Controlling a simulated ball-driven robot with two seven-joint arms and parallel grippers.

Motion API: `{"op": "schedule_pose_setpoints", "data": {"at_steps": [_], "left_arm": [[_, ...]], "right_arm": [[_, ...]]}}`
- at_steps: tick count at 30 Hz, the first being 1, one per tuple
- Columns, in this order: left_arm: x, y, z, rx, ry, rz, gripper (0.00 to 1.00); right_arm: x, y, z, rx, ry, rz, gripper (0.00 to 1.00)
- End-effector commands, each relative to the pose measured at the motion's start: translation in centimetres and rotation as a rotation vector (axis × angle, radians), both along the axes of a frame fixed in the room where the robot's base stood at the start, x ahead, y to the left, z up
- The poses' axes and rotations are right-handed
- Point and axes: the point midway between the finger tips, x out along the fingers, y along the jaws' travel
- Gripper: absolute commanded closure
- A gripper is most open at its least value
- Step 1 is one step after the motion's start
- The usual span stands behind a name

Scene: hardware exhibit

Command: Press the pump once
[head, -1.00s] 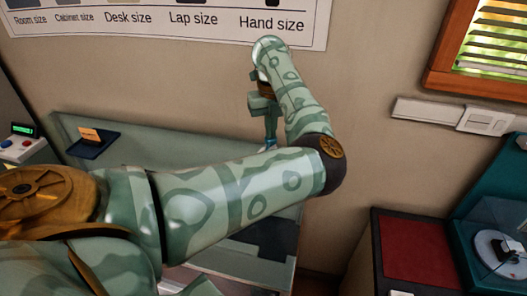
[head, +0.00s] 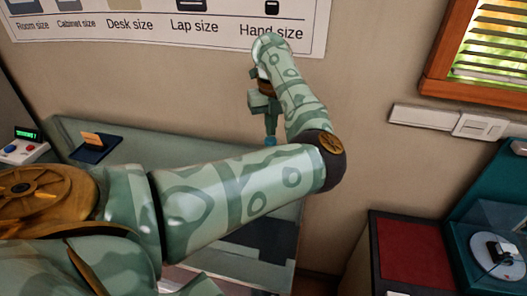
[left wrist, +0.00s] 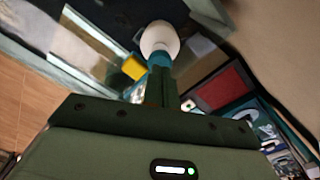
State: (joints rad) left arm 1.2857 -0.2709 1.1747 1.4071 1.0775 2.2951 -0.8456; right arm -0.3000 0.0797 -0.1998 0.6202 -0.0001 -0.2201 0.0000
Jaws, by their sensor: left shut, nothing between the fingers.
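The pump shows in the left wrist view as a white rounded body with a teal top part (left wrist: 160,60). In the head view only a small blue bit of the pump (head: 270,141) shows below my fingers; my arm hides the rest. My left gripper (head: 270,131) is shut and empty, pointing down right above the pump's top. In the left wrist view its closed fingers (left wrist: 167,82) overlap the teal part. I cannot tell whether they touch it. My right gripper is in neither view.
A dark blue stand with an orange card (head: 91,139) is on the pale green table (head: 150,141). A button box (head: 22,149) is at far left. A red-topped stand (head: 410,252) and a teal case (head: 450,225) are at right. The wall is close behind.

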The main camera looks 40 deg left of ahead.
Motion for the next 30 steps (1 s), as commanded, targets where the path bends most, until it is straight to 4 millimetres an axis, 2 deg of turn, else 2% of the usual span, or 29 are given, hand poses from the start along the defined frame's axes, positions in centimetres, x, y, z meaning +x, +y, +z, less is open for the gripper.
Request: {"op": "schedule_pose_setpoints", "data": {"at_steps": [7,21,30], "left_arm": [[0.0,0.0,0.8,0.000,-0.001,0.000,1.00],[0.0,0.0,6.2,-0.001,-0.001,0.000,1.00],[0.0,0.0,6.0,0.000,0.000,0.000,1.00]], "right_arm": [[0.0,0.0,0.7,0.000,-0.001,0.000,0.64],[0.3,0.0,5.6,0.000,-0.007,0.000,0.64],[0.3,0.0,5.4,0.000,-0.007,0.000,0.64]]}}
